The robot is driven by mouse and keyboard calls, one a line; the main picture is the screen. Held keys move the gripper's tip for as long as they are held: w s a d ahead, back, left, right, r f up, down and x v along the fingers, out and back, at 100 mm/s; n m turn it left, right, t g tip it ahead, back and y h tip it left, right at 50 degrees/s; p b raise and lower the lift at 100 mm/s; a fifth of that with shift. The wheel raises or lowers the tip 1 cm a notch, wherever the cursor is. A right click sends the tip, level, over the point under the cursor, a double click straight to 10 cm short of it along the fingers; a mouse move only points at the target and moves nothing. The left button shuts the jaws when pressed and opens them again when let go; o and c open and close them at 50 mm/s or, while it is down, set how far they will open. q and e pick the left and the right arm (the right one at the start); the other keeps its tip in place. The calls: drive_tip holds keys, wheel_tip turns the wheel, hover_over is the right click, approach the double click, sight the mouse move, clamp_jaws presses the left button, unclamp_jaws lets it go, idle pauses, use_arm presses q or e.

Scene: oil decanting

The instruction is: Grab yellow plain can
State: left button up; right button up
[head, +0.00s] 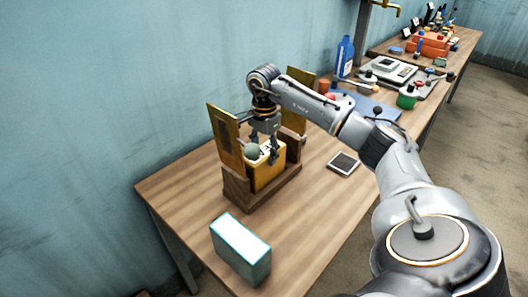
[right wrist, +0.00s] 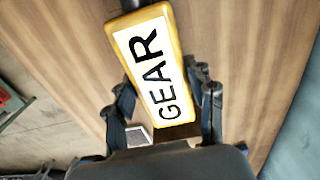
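A yellow can (head: 270,172) with a white top label stands in a wooden holder (head: 237,190) on the near table in the head view. In the right wrist view the yellow can (right wrist: 158,72) fills the middle, its label reading "GEAR". My right gripper (head: 268,150) is over the top of the can, pointing down. In the right wrist view its two fingers (right wrist: 165,105) are spread on either side of the can. A gap shows at the right finger; contact at the left finger cannot be told. My left gripper is not in view.
Upright brass-coloured plates (head: 226,137) stand close beside the can and my arm. A pale box (head: 240,250) is at the table's near end. A small flat dark device (head: 343,163) lies right of the holder. A blue bottle (head: 345,57) and clutter stand farther back.

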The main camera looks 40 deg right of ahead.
clamp_jaws()
drive_tip(key=shift+r, duration=0.1)
